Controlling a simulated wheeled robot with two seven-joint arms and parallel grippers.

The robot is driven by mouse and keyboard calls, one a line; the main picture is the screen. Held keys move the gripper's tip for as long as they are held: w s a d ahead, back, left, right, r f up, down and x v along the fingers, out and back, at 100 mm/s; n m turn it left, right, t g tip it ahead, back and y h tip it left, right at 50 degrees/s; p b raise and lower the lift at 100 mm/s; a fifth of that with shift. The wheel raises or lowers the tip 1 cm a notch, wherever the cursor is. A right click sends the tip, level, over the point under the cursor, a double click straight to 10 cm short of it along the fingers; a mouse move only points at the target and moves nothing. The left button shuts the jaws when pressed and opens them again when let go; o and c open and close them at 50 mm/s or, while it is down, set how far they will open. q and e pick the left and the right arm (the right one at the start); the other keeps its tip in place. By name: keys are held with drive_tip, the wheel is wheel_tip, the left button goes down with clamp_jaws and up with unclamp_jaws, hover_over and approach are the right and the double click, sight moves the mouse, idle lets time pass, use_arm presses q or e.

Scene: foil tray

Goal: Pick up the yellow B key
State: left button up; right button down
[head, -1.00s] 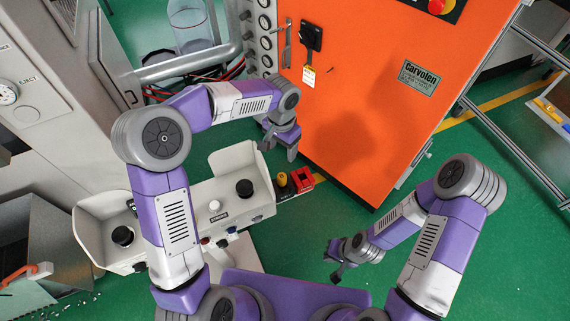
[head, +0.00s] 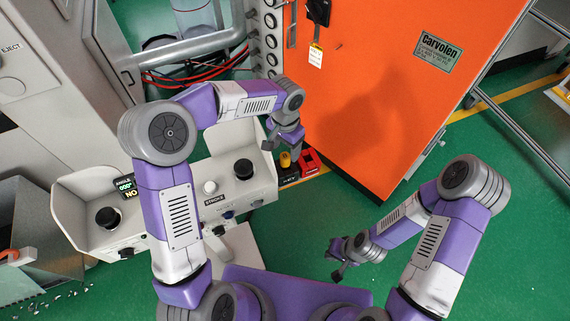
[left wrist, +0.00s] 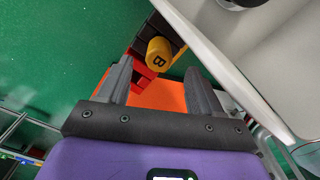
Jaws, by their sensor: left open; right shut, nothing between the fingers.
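The yellow B key (left wrist: 158,52) is a short yellow cylinder with a black B on its end. In the left wrist view it shows between and just beyond the fingertips of my left gripper (left wrist: 157,72), which is open and empty. In the head view, the yellow key (head: 285,159) shows just below my left gripper (head: 283,143), seemingly apart from it. The key sits in a dark holder (head: 289,175), beside a red block (head: 310,162). My right gripper (head: 338,263) is shut and empty, low over the green floor, far from the key.
A pale control console (head: 222,172) with black knobs stands left of the key, its edge close to my left gripper in the wrist view. A large orange cabinet (head: 372,85) rises behind and to the right. Green floor (head: 310,225) is open in front of it.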

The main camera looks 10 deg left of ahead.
use_arm(q)
drive_tip(key=f+b, duration=0.2)
drive_tip(key=f, duration=0.4)
drive_tip(key=shift+s+f, duration=0.2)
drive_tip(key=shift+r, duration=0.1)
drive_tip(key=shift+c, duration=0.3)
drive_tip(key=c, duration=1.1)
wheel_tip(320, 180, up, 18)
drive_tip(key=p, duration=0.5)
wheel_tip(320, 180, up, 6)
drive_tip(key=p, duration=0.5)
hover_over(285, 155)
drive_tip(key=shift+f, duration=0.25)
